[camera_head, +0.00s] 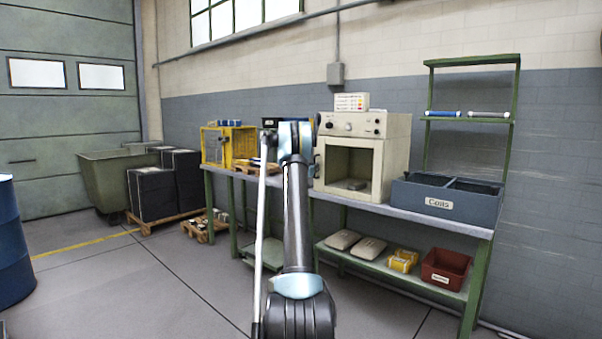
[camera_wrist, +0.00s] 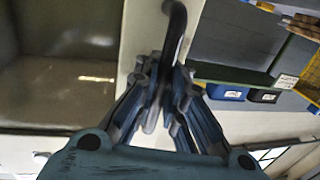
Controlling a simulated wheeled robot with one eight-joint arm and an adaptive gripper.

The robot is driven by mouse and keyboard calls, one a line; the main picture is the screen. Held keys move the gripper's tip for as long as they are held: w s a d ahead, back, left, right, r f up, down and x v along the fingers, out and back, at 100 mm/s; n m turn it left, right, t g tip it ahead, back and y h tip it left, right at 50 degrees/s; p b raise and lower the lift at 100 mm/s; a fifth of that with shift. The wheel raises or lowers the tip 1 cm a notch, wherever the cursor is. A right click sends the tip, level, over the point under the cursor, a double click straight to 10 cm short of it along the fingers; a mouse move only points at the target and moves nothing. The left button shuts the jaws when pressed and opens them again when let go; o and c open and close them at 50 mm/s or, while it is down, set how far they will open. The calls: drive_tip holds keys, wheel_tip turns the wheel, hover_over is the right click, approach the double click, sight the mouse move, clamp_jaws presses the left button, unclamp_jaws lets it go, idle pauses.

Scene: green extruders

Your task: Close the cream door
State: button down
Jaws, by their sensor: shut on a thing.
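The cream oven (camera_head: 376,125) stands on the workbench, its front cavity open to view. Its cream door shows in the wrist view as a pale panel (camera_wrist: 140,32) beside the dark cavity (camera_wrist: 60,85). In the head view the door is hard to make out, near the oven's left side behind my arm. A dark curved handle (camera_wrist: 177,22) runs along the pale panel. My gripper (camera_wrist: 162,78) has its fingers on both sides of this handle and is shut on it. In the head view my gripper (camera_head: 298,125) is at the oven's left front edge.
A blue-grey bin (camera_head: 447,192) stands right of the oven. A yellow cage (camera_head: 228,145) stands on the bench to the left. A red bin (camera_head: 445,270) and sacks (camera_head: 343,240) lie on the lower shelf. The floor in front of the bench is clear.

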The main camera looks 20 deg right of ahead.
drive_tip(key=shift+w+d, duration=0.2)
drive_tip(key=shift+d, duration=0.3)
drive_tip(key=shift+w+a, duration=0.1)
drive_tip(key=shift+a, duration=0.05)
drive_tip(key=c, duration=1.7)
unclamp_jaws()
drive_tip(key=shift+o, duration=0.2)
drive_tip(key=v, duration=1.2)
drive_tip(key=shift+w+a, duration=0.1)
drive_tip(key=shift+w, duration=0.05)
